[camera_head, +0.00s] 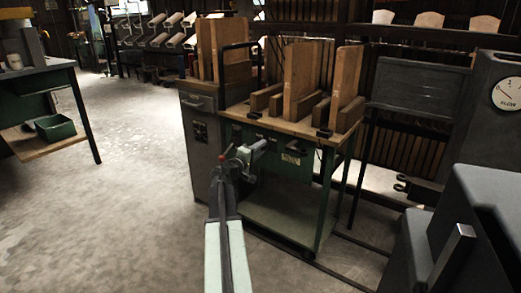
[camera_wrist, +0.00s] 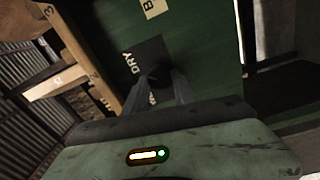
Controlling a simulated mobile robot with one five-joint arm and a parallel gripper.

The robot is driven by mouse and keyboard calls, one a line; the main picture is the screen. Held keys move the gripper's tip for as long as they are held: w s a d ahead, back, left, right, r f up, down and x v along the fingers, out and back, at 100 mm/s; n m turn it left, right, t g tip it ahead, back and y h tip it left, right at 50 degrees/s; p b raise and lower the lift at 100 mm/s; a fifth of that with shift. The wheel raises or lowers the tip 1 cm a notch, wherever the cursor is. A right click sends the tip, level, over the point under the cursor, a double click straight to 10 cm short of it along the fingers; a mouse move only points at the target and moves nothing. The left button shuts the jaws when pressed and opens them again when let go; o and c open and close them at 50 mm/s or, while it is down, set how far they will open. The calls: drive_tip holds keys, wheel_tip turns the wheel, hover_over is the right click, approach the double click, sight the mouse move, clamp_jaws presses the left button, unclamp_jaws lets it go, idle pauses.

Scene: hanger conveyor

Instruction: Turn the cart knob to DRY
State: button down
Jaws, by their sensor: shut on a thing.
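The cart (camera_head: 280,213) has a green frame, a wooden top and a lower shelf. In the wrist view its green front panel (camera_wrist: 200,45) carries a black plate (camera_wrist: 147,52) with the white word DRY (camera_wrist: 130,61). A dark knob (camera_wrist: 155,76) is on this plate, beside the word. My gripper (camera_wrist: 165,86) is shut on the knob, its fingers hiding much of it. A second label near the fingers is mostly covered, and the knob's pointing direction cannot be told. In the head view my gripper (camera_head: 243,157) reaches the cart's front left, where the knob is hidden.
Upright wooden boards (camera_head: 299,80) stand on the cart. A grey cabinet (camera_head: 203,135) adjoins its left side. A grey machine with a dial (camera_head: 507,93) stands at the right. A workbench (camera_head: 45,78) with a green bin (camera_head: 55,127) is at the left. The floor between is clear.

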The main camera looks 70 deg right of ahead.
drive_tip(key=shift+s+m, duration=0.15)
drive_tip(key=shift+m, duration=0.15)
drive_tip(key=c, duration=1)
unclamp_jaws()
drive_tip(key=shift+c, duration=0.2)
drive_tip(key=v, duration=0.8)
